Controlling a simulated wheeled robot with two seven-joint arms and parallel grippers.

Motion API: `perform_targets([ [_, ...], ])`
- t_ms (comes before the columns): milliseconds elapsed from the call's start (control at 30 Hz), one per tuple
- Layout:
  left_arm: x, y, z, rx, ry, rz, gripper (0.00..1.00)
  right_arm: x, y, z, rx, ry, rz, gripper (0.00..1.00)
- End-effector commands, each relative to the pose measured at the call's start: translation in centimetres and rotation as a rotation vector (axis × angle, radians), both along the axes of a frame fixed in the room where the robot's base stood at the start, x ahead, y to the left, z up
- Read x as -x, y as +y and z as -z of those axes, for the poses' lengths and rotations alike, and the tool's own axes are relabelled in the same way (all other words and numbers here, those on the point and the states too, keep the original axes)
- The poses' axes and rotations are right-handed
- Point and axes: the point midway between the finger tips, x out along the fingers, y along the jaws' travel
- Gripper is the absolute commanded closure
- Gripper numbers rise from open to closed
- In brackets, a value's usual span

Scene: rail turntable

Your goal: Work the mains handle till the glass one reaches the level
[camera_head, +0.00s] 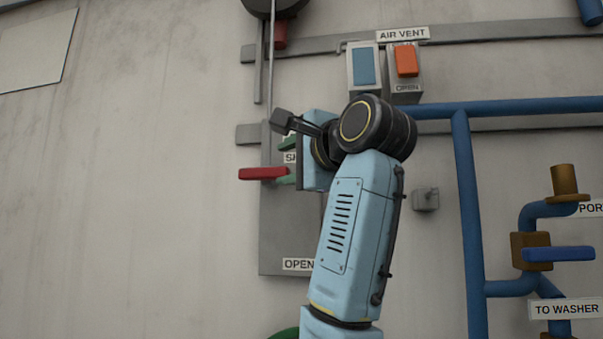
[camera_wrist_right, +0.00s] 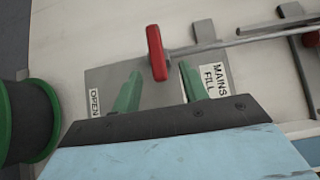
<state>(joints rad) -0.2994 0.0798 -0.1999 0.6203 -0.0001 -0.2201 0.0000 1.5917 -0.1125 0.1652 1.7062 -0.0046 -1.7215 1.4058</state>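The red mains handle (camera_head: 262,173) sticks out to the left from a grey plate (camera_head: 285,240) marked OPEN at its lower end. In the right wrist view the red handle (camera_wrist_right: 156,52) stands by the MAINS FILL label (camera_wrist_right: 214,80). My right gripper (camera_head: 287,162) is at the handle, its green fingers parted above and below it. In the wrist view the right gripper (camera_wrist_right: 160,75) is open, with the handle's near end between the fingertips; I cannot tell whether they touch it. My arm hides part of the plate. No glass or level mark is clearly visible. My left gripper is out of view.
AIR VENT switches, one blue (camera_head: 364,67) and one orange (camera_head: 406,60), sit above my arm. Blue pipes (camera_head: 464,210) run at right, with a blue-handled valve (camera_head: 558,254) marked TO WASHER. A black and green reel (camera_wrist_right: 30,120) is at left in the wrist view.

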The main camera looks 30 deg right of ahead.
Motion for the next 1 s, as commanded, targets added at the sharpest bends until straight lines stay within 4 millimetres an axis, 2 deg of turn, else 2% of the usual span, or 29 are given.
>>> perform_targets([
  [100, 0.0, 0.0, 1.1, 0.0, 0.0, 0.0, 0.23, 2.2, -0.2, 0.2, 0.0, -0.004, 0.0, 0.56],
  [300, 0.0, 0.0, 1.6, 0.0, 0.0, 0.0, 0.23, 4.0, -0.5, 0.1, -0.001, 0.0, 0.0, 0.56],
  [1000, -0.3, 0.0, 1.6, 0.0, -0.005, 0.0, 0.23, 4.2, -0.5, 0.0, -0.001, 0.001, 0.0, 0.56],
])
